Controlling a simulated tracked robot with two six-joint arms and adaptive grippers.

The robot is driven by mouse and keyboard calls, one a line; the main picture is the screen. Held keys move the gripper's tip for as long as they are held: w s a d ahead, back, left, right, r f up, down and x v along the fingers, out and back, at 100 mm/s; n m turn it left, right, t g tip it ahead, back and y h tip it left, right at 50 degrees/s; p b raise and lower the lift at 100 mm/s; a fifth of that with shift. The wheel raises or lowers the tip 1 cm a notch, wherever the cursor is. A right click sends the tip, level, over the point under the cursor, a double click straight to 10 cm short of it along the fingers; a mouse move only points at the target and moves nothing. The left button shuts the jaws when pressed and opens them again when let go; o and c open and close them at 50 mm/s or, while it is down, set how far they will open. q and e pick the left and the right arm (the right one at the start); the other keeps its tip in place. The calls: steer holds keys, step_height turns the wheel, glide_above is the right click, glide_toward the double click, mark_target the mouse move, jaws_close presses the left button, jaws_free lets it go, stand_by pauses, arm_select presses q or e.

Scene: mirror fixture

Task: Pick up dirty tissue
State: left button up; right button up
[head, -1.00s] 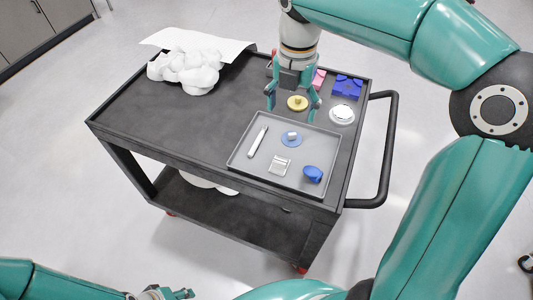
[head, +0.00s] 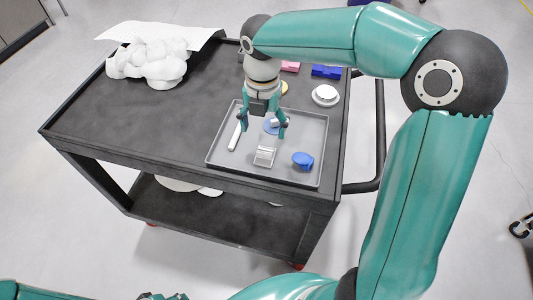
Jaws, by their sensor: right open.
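A crumpled white tissue-like heap (head: 150,66) lies at the back left of the black cart top, in front of a flat white sheet (head: 170,33). My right gripper (head: 264,130) is open and points down over the grey tray (head: 212,162), with nothing held that I can see. Between its fingers shows a blue disc (head: 270,127) with a small whitish piece (head: 275,122) on it, partly covered by the gripper. I cannot tell whether that piece is tissue. My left gripper (head: 163,296) shows only in part at the bottom edge, far from the cart top.
The tray also holds a white stick (head: 235,136), a clear-grey block (head: 264,156) and a blue cup-like piece (head: 303,160). Behind it are a white round dish (head: 325,95), a blue block (head: 326,71) and a pink block (head: 290,66). The cart's left middle is clear.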

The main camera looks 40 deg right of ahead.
mark_target(265, 150)
step_height(265, 150, down, 3)
steer(key=shift+f, duration=0.1)
steer(key=f, duration=0.4)
steer(key=shift+s+f, duration=0.2)
steer(key=shift+s, duration=0.2)
steer(key=shift+w+f, duration=0.1)
steer(key=shift+f, duration=0.3)
steer(key=c, duration=0.8)
